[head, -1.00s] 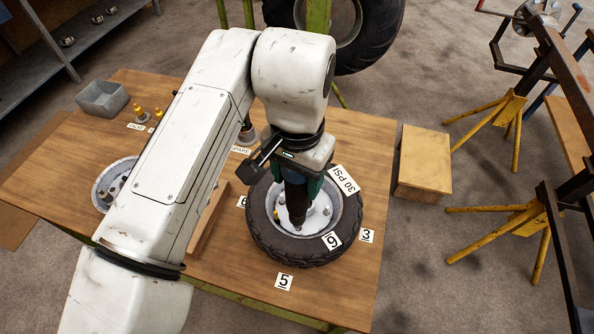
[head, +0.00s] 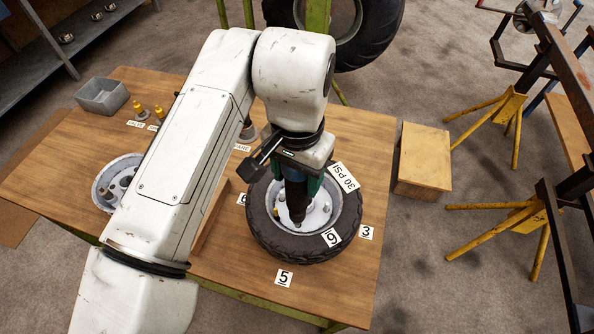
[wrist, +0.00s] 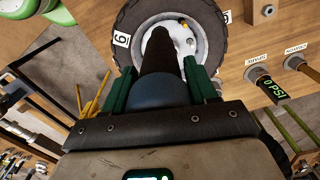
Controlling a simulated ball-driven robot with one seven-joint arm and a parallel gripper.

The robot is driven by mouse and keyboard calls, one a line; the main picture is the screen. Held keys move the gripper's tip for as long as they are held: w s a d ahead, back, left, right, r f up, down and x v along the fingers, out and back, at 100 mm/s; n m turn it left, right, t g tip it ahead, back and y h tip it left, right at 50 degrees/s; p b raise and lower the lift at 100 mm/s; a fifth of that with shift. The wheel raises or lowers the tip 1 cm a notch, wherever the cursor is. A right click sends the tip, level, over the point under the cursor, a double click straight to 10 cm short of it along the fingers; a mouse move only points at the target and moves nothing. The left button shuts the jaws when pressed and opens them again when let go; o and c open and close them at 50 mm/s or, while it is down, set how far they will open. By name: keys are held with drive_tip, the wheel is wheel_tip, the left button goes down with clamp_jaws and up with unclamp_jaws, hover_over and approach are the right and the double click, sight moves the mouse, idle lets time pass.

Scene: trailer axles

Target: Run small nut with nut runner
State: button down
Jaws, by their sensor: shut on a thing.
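My gripper (head: 300,188) points down over the tire and wheel (head: 262,225) lying flat on the wooden table. It is shut on the nut runner (head: 296,203), a dark cylinder pointing down into the white rim. The runner's tip is at or just above the rim; contact is unclear. In the wrist view the runner (wrist: 160,62) sits between the two green fingers and hides part of the wheel (wrist: 212,18). Several studs or nuts and a yellow-capped stem (head: 276,213) show on the rim. I cannot tell which is the small nut; anything under the runner is hidden.
A second hub (head: 103,190) and a grey bin (head: 103,97) are on the table's left, partly beside my arm. A wooden block (head: 423,158) stands right of the table. Yellow-legged stands (head: 500,118) are farther right.

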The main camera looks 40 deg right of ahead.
drive_tip(key=shift+f+b, duration=1.3)
drive_tip(key=shift+f, duration=1.3)
idle(3.1)
drive_tip(key=shift+r, duration=0.15)
drive_tip(key=shift+r+p, duration=1.95)
drive_tip(key=shift+r, duration=0.25)
